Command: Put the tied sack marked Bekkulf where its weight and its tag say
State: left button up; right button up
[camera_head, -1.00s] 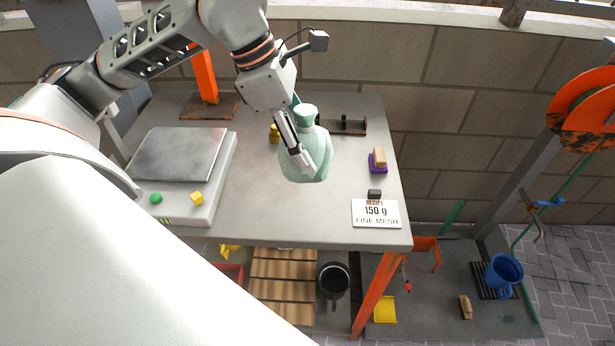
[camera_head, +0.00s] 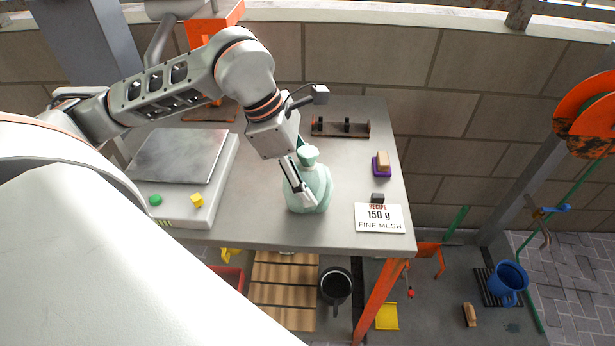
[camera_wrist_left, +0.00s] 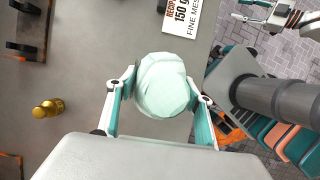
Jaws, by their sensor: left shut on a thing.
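The tied sack (camera_head: 316,186) is pale green with a gathered neck. My left gripper (camera_head: 300,187) is shut on it, one finger on each side, over the table's front middle. The wrist view shows the sack (camera_wrist_left: 163,85) from above between the fingers (camera_wrist_left: 160,100). I cannot tell whether its base touches the table. No name or tag on it is readable. A scale (camera_head: 180,155) with a grey plate and green and yellow buttons stands at left; its plate looks empty. My right gripper (camera_wrist_left: 243,10) shows small at the wrist view's top right; its jaw state is unclear.
A card (camera_head: 379,218) reading "RECIPE 150 g FINE MESH" is at the table's front right. Near it are a purple-based block (camera_head: 381,165) and a dark rack (camera_head: 340,128). A gold bottle (camera_wrist_left: 46,109) stands on the table.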

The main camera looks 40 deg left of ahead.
pick_arm(q)
jog(key=shift+f, duration=0.2)
jog(key=o, duration=1.6)
jog(key=shift+c, duration=0.2)
jog(key=shift+r, duration=0.1)
jog(key=shift+r, duration=0.25)
jog(key=p+v, duration=0.1)
jog(key=v, duration=1)
jog(key=shift+s+a+r, duration=0.1)
jog(key=shift+a+r, duration=0.05)
jog(key=shift+r, duration=0.2)
